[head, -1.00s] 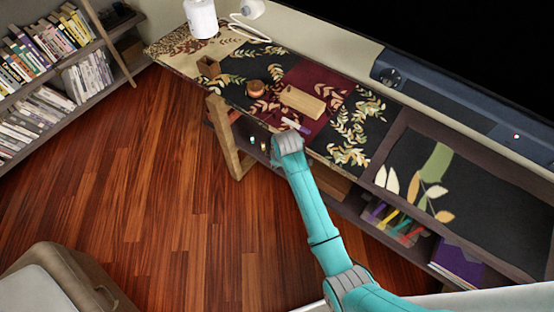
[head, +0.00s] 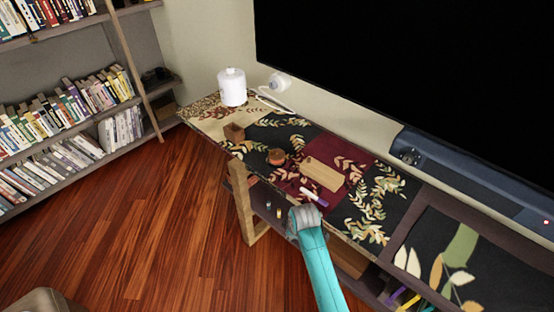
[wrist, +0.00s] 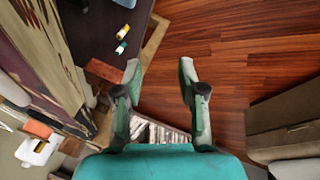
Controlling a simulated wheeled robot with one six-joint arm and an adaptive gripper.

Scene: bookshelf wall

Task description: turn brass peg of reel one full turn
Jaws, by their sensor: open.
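A small round orange-brown wooden piece (head: 277,157), likely the reel, stands on the dark patterned cloth of the long table in the head view. It is too small there to make out a brass peg. My gripper (wrist: 160,70) is open and empty in the wrist view, with floor behind its fingers. In the head view my arm's end is at the table's front edge, right of and nearer than the round piece, and its fingers are hidden. An orange-brown piece (wrist: 36,130) shows at the left of the wrist view; I cannot tell if it is the reel.
On the table are a brown wooden box (head: 234,132), a wooden board (head: 323,175), a purple-and-white marker (head: 313,196) and a white jar (head: 232,88). A dark screen (head: 400,80) rises behind. Small bottles (wrist: 124,35) stand on the lower shelf. Floor at left is open.

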